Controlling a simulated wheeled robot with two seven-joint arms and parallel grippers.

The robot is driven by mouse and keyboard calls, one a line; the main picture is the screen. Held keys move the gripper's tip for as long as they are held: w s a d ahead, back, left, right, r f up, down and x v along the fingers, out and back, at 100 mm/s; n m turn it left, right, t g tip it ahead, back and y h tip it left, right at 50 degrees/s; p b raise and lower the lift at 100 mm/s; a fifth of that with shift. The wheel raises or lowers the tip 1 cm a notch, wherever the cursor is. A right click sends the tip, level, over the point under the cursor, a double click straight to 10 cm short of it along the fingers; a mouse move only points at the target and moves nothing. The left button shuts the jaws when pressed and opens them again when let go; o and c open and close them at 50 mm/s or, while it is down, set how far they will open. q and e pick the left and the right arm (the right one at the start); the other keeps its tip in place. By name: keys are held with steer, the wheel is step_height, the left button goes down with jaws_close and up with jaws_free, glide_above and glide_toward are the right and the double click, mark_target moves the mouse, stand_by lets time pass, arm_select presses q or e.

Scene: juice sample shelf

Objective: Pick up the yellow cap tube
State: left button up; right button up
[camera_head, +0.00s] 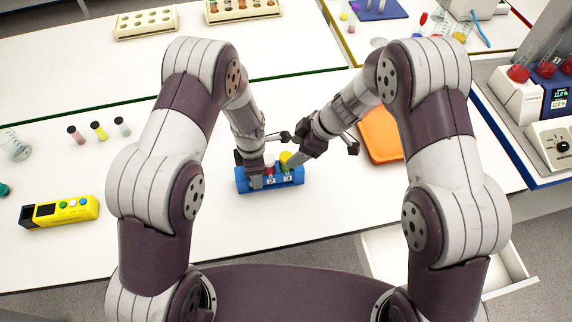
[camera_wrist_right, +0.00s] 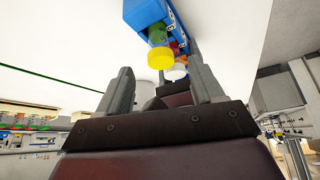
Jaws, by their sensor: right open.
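The yellow-capped tube (camera_head: 286,159) stands in a blue rack (camera_head: 243,186) on the white bench, at its right part. My right gripper (camera_head: 297,158) is right beside it in the head view. In the right wrist view the yellow cap (camera_wrist_right: 160,57) and green tube body show ahead of my open, empty fingers (camera_wrist_right: 162,88), apart from them. My left gripper (camera_head: 255,178) is at the rack's left part; its fingers are too small to judge. A red-capped tube (camera_head: 269,169) stands between the grippers.
An orange tray (camera_head: 381,134) lies to the right of the rack. A yellow box (camera_head: 60,211) with buttons and several small tubes (camera_head: 99,131) are at the left. An open drawer (camera_head: 515,270) sits below the bench at the right. Bench in front of the rack is clear.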

mark_target(289, 156)
steer(key=x, duration=0.4)
steer(key=shift+d, duration=0.1)
jaws_close()
steer(key=shift+r, duration=0.1)
